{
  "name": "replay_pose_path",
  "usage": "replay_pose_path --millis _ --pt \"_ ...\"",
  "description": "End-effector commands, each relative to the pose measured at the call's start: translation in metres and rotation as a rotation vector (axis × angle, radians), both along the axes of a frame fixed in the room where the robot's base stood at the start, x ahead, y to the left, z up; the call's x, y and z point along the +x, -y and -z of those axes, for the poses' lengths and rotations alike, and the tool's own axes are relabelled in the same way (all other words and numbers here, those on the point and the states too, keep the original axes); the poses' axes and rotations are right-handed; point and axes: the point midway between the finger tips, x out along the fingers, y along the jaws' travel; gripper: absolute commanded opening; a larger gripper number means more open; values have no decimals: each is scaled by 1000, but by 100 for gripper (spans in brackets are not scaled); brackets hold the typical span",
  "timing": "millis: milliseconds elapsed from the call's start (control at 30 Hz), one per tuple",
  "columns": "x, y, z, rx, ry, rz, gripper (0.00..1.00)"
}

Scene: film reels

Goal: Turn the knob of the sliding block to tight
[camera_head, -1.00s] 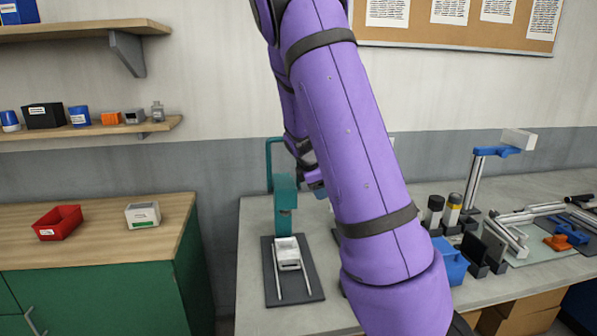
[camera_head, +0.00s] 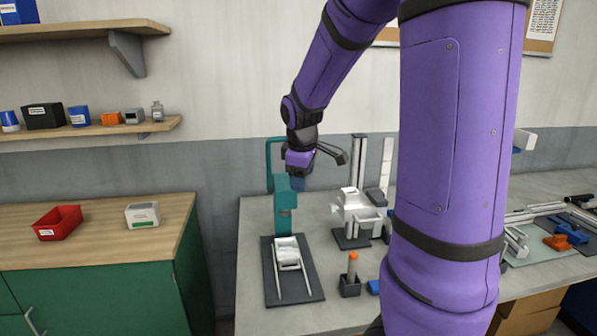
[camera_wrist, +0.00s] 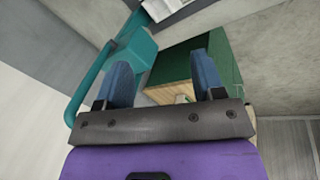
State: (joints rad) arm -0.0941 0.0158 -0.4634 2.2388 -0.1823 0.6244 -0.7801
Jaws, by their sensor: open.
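I cannot tell for certain which part is the sliding block, and no knob is clear. One candidate is a white block (camera_head: 286,247) on two pale rails over a dark plate (camera_head: 313,276), in front of a teal press (camera_head: 286,203). Another is a white block (camera_head: 357,208) beside a tall grey column (camera_head: 358,160), further right. My gripper (camera_head: 298,183) hangs behind the top of the teal press, left of the column. In the wrist view my gripper (camera_wrist: 162,62) has its two blue fingers apart and nothing between them. The teal press (camera_wrist: 128,50) is close by there.
A small dark holder (camera_head: 349,287) with an orange-topped stick stands on the grey bench (camera_head: 330,318). A red bin (camera_head: 57,223) and a white box (camera_head: 143,215) sit on the wooden-topped green cabinet at left. My arm hides part of the right bench.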

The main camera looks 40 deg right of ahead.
Motion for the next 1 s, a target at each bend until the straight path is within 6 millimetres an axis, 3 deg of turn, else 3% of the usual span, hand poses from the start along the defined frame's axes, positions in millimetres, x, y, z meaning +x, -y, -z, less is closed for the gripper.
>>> replay_pose_path --millis 400,1000 --pt "-25 -35 -27 87 65 82 62" --pt "-28 -38 -29 95 71 92 62"
